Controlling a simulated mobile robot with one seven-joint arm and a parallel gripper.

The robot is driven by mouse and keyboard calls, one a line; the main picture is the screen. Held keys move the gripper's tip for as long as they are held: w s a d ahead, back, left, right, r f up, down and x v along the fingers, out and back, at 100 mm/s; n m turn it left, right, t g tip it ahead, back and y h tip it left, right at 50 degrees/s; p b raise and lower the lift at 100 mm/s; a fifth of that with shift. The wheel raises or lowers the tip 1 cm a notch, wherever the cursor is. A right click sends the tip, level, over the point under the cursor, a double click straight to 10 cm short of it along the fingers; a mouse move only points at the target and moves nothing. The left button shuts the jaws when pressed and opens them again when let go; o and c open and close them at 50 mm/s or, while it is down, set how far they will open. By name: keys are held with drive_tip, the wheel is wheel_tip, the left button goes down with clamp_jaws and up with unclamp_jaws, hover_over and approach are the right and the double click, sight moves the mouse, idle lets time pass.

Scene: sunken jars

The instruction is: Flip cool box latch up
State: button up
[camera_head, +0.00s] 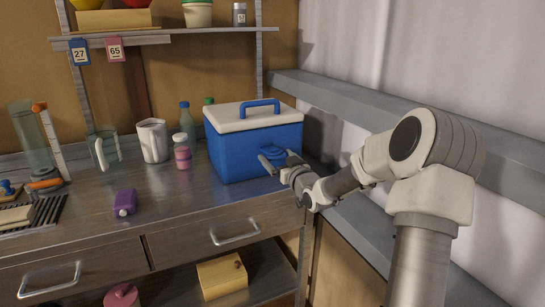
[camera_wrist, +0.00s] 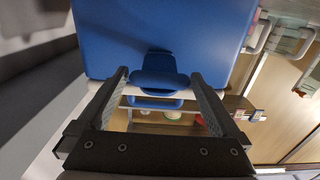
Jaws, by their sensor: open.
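The cool box (camera_head: 238,153) is a blue box with a white lid (camera_head: 235,117) and a blue carry handle (camera_head: 260,106), closed, on the worktop. Its blue latch (camera_head: 273,154) is on the front side, partly hidden by my gripper (camera_head: 274,163). In the wrist view the latch (camera_wrist: 159,76) appears as a blue tab projecting from the box wall near the lid. My gripper (camera_wrist: 158,77) is open, with one finger on either side of the latch. It holds nothing. I cannot tell whether either finger touches the latch.
Bottles (camera_head: 182,152) and a pale cup (camera_head: 152,141) stand left of the box. A purple container (camera_head: 125,203) lies on the worktop (camera_head: 180,205) nearer the front. A grey rail (camera_head: 345,103) runs along the wall at right. A shelf (camera_head: 130,38) hangs above.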

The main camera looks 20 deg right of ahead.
sight(272, 150)
drive_tip(key=shift+w, duration=1.85)
clamp_jaws()
